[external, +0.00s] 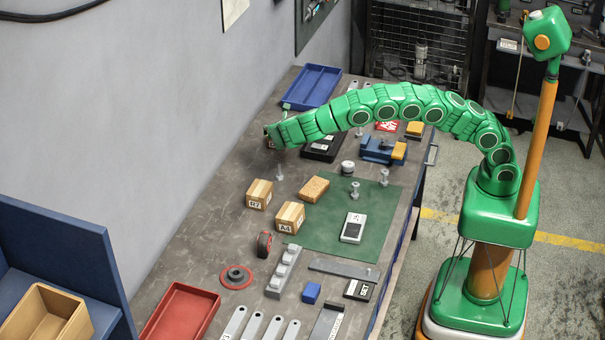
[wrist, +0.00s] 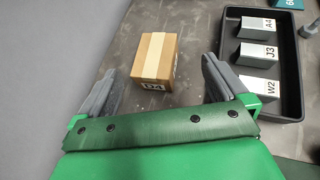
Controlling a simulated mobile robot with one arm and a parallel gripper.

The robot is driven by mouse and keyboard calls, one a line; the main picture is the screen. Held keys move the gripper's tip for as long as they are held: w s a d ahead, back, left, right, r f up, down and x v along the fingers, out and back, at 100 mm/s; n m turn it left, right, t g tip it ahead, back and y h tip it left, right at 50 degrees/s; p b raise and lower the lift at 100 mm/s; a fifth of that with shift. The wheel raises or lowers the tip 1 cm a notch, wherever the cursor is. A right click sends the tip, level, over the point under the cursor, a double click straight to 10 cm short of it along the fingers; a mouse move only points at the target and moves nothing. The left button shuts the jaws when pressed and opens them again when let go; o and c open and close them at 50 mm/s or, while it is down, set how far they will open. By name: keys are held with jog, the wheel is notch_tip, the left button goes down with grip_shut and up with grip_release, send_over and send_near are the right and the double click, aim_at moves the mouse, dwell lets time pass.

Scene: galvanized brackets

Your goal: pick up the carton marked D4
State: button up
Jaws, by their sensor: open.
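The carton marked D4 (wrist: 157,58) is a small brown box with a pale tape strip. In the wrist view it stands on the grey bench, beyond and between my fingers, its label facing me. My gripper (wrist: 158,70) is open and empty, with one grey finger to each side of the carton's near end. In the external view my gripper (external: 268,133) is low over the far left part of the bench and mostly hides a brown carton (external: 271,145) beneath it. I cannot tell whether the fingers touch the carton.
A black tray (wrist: 291,113) with blocks marked A4, J3 and W2 lies close right of my gripper. Two other cartons (external: 259,194) (external: 290,217), one marked A4, stand nearer on the bench. The wall (external: 190,120) is to the left.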

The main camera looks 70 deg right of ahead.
jog(key=shift+n, duration=0.3)
jog(key=shift+w+d+f, duration=0.6)
jog(key=shift+d+f, duration=0.25)
jog(key=shift+w+d+f, duration=0.6)
jog(key=shift+d+f, duration=0.25)
jog(key=shift+w+d+f, duration=0.6)
jog(key=shift+d+f, duration=0.25)
jog(key=c, duration=1.2)
